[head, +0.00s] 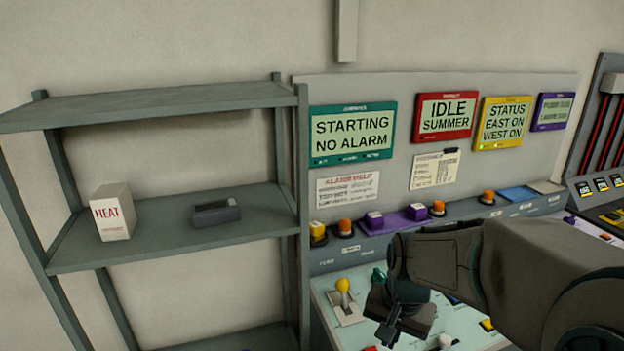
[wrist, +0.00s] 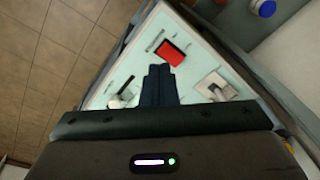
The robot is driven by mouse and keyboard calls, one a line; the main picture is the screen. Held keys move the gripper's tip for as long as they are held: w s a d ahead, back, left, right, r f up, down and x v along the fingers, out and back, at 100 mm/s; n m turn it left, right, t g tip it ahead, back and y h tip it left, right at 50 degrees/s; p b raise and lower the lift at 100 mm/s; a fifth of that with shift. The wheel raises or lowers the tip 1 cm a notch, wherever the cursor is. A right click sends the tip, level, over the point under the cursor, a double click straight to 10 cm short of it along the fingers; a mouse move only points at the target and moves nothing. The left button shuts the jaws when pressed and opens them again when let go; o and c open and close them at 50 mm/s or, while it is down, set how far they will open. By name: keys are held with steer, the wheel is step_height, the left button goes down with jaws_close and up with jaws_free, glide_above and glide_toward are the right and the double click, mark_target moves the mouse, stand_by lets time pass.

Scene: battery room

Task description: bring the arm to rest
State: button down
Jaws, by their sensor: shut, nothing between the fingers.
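My arm reaches in from the right of the head view, over the sloped console (head: 335,290). My gripper (head: 387,332) hangs at the arm's end, pointing down towards the console top. In the wrist view my gripper's fingers (wrist: 158,72) are together, with nothing between them. They point at the pale panel, just below a red square (wrist: 171,53) in the picture. I cannot tell the exact gap to the panel. My forearm and gripper hide part of the console.
A yellow-knobbed lever (head: 343,286) stands just left of my gripper. Orange and purple buttons (head: 375,219) line the ledge behind. A grey shelf (head: 170,103) at left holds a HEAT box (head: 113,213) and a dark device (head: 216,211). Tiled floor (wrist: 45,65) shows beside the console.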

steer(key=s+r+n+t, duration=0.2)
steer(key=s+r+n, duration=0.3)
steer(key=s, duration=0.5)
steer(key=shift+n, duration=0.3)
